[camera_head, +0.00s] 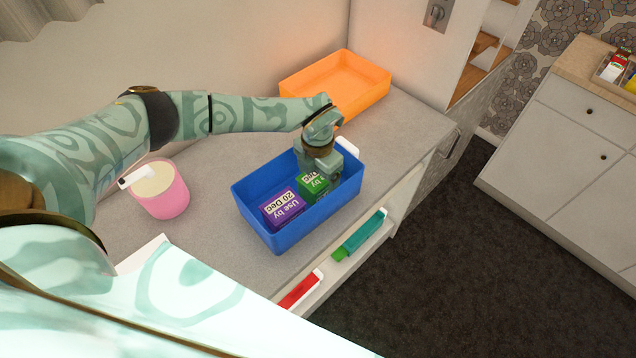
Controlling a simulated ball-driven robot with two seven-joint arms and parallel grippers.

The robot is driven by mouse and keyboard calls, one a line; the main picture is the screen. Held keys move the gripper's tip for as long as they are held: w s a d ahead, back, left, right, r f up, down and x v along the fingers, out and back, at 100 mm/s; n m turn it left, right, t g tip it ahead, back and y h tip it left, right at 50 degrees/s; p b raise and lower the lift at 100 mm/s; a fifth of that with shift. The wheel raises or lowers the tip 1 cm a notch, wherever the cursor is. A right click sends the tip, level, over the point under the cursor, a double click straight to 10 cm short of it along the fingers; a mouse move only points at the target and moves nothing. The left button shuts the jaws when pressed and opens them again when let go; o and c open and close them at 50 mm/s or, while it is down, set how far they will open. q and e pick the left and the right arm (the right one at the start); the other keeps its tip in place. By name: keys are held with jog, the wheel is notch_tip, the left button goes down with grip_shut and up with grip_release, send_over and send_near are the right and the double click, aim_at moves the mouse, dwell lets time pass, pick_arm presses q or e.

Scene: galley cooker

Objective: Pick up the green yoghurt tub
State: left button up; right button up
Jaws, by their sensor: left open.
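The green yoghurt tub (311,187) stands in the blue bin (277,241) on the grey worktop. Part of its label shows, and part of the tub is hidden by my left gripper. My left gripper (322,177) comes down over the bin from above and is at the green tub, open. I cannot tell whether its fingers touch the tub. A purple tub (282,209) labelled "Use by 20 Dec" stands in the bin, just left of the green one. My right gripper is not in view.
An orange bin (362,98) stands empty at the back of the worktop (209,235). A pink pot (162,194) stands at the left. Red (299,291) and teal-green (361,236) items lie on a shelf below the front edge. A cabinet (572,135) stands across the dark floor.

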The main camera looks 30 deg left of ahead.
pick_arm(q)
jog(key=shift+c, duration=0.3)
jog(key=shift+r, duration=0.1)
jog(key=c, duration=1.2)
